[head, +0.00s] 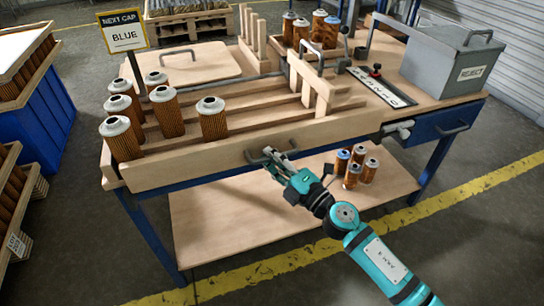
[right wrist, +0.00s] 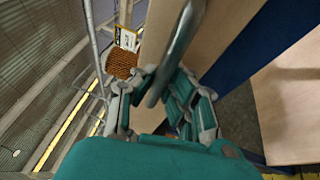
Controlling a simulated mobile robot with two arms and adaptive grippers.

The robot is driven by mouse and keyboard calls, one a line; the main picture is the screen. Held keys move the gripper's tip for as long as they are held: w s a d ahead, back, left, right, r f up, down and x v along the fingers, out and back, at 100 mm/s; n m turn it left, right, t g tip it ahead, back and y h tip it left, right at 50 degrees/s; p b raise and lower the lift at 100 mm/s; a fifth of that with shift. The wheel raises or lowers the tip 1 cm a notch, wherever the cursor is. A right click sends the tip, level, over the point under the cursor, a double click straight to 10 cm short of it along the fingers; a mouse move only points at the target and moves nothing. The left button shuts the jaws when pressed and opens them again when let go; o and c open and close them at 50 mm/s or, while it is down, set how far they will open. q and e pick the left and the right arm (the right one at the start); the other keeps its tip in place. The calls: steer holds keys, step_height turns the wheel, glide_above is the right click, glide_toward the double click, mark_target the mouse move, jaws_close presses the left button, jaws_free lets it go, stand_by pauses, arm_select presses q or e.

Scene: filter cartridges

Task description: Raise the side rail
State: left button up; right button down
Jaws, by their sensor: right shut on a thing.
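The side rail (head: 330,132) is a long pale wooden board along the near edge of the workbench, with a grey metal handle (head: 252,159) on its outer face. My right gripper (head: 277,157) is shut on this handle. In the right wrist view the handle (right wrist: 181,42) runs between the fingers of my right gripper (right wrist: 158,85). Several orange cartridges with pale caps (head: 212,120) stand upright behind the rail at the left end of the bench. My left gripper is out of view.
A sign reading "NEXT CAP BLUE" (head: 123,31) stands at the back left. A grey REJECT box (head: 452,62) sits at the right, above a blue drawer (head: 440,124). Several cartridges (head: 369,170) stand on the lower shelf (head: 240,225) near my right arm. A blue bin (head: 45,120) stands left.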

steer(key=c, duration=1.4)
jaws_free()
steer(key=shift+r, duration=0.45)
steer(key=shift+o, duration=0.3)
steer(key=shift+f, duration=0.1)
steer(key=v, duration=1.2)
steer(key=shift+d+f, duration=0.1)
steer(key=shift+f, duration=0.1)
